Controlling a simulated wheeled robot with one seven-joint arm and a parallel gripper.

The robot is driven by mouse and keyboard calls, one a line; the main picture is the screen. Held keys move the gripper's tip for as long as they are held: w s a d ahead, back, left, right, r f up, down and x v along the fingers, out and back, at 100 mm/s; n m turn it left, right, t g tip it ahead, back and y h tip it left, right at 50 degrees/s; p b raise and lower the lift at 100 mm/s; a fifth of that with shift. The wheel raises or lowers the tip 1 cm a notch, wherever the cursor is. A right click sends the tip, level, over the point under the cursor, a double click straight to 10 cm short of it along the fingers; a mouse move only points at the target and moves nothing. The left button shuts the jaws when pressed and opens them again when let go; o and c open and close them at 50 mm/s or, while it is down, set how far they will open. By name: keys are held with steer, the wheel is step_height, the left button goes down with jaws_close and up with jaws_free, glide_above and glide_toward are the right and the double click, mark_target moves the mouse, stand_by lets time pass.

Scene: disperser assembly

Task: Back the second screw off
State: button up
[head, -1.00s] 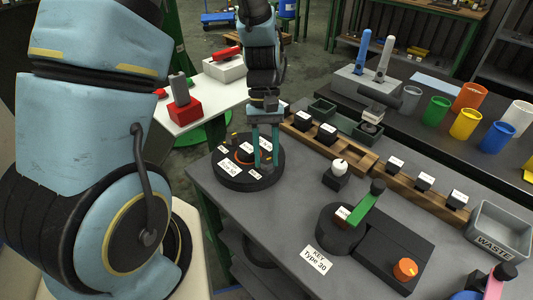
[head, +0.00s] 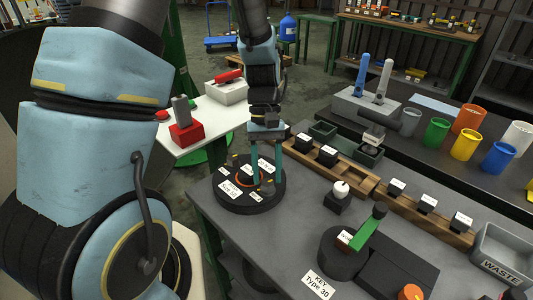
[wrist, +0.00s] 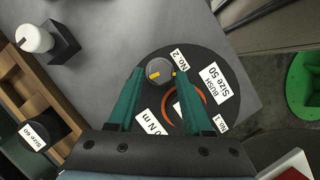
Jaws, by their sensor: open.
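A black round base (head: 222,199) with white labels stands at the left of the grey bench; it also shows in the wrist view (wrist: 232,62). The second screw (wrist: 160,70), a grey round head with a yellow mark, is beside the "No. 2" label (wrist: 180,59). My gripper (wrist: 161,74) is open, with its two teal fingers on either side of this screw and gaps visible to it. In the head view, my gripper (head: 266,182) points down over the base. An orange ring (wrist: 201,95) lies at the middle of the base. The first screw, near "No. 1" (wrist: 221,125), is mostly hidden.
A wooden rack (head: 360,183) with black blocks runs behind the base. A white-topped part on a black block (head: 338,197) stands to the right. A green-handled device (head: 366,232) and the grey waste bin (head: 500,262) are farther right.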

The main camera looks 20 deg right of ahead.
steer(key=b+v, duration=0.1)
steer(key=v, duration=0.8)
steer(key=shift+r+b, duration=0.25)
steer(key=shift+b, duration=0.05)
